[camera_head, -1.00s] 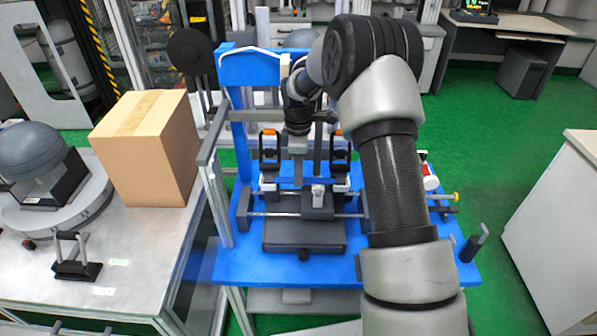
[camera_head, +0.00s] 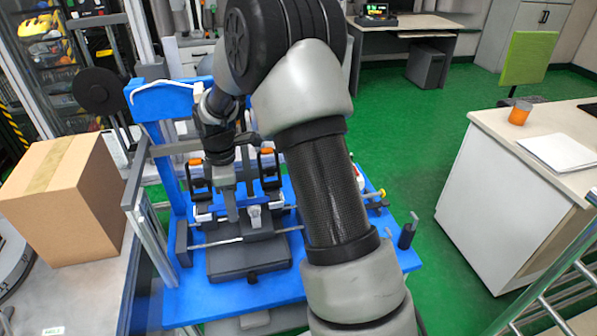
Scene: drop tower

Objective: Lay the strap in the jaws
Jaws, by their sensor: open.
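Two black upright clamps with orange tops, the left one (camera_head: 200,178) and the right one (camera_head: 268,168), stand on the blue drop tower bench (camera_head: 185,300); they look like the jaws. My gripper (camera_head: 229,205) points down between them, nearer the left one. Its fingers are small and partly merge with the fixture behind, and I see nothing clearly held in them. I cannot pick out the strap for certain. My own arm covers the right part of the bench.
A dark grey block (camera_head: 248,260) sits in front of the clamps. A cardboard box (camera_head: 68,198) stands on the table at left. A black disc (camera_head: 100,90) is at the upper left. A white counter (camera_head: 500,200) is at right, with green floor between.

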